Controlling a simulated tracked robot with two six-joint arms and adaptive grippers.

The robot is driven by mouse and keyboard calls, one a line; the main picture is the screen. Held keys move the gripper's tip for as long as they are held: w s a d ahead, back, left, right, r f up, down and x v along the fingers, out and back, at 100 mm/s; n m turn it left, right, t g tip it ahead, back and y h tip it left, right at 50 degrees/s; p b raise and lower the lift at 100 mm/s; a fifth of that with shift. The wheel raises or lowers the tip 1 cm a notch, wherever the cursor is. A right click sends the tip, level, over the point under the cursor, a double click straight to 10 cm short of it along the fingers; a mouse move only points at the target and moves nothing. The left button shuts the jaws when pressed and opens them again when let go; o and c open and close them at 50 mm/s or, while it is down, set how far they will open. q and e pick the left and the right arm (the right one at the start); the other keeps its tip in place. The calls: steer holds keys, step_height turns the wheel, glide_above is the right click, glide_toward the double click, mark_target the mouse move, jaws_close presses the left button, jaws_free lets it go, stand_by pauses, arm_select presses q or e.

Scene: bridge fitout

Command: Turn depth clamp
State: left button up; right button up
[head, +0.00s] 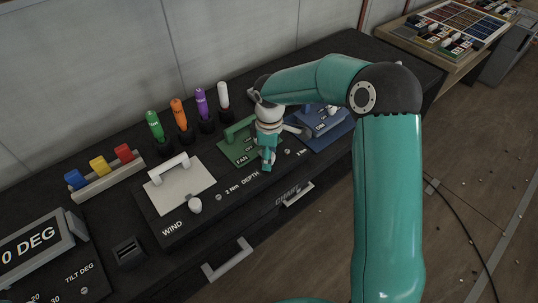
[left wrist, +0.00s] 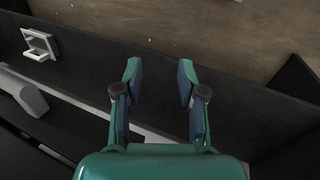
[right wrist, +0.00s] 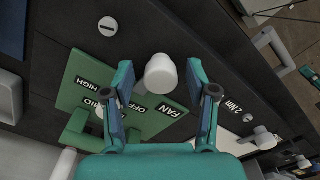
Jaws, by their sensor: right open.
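The depth clamp, a white round knob (right wrist: 160,73), stands on the dark panel beside the green FAN plate (right wrist: 140,118). In the right wrist view my right gripper (right wrist: 160,72) is open, with its fingers on either side of the knob; I cannot tell whether they touch it. In the head view the right gripper (head: 267,165) points down near the DEPTH label (head: 250,177) and hides the knob. My left gripper (left wrist: 158,70) is open and empty in the left wrist view, over the dark cabinet front.
The wind knob (head: 195,205) and white WIND plate (head: 181,184) are left of the right gripper. A blue plate (head: 325,127) lies to its right. Several coloured handles, including a green one (head: 155,126), stand behind. A drawer handle (head: 228,260) juts from the front.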

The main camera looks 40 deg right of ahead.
step_height(320, 180, up, 12)
stand_by(0.6)
steer(key=shift+f, duration=0.1)
stand_by(0.4)
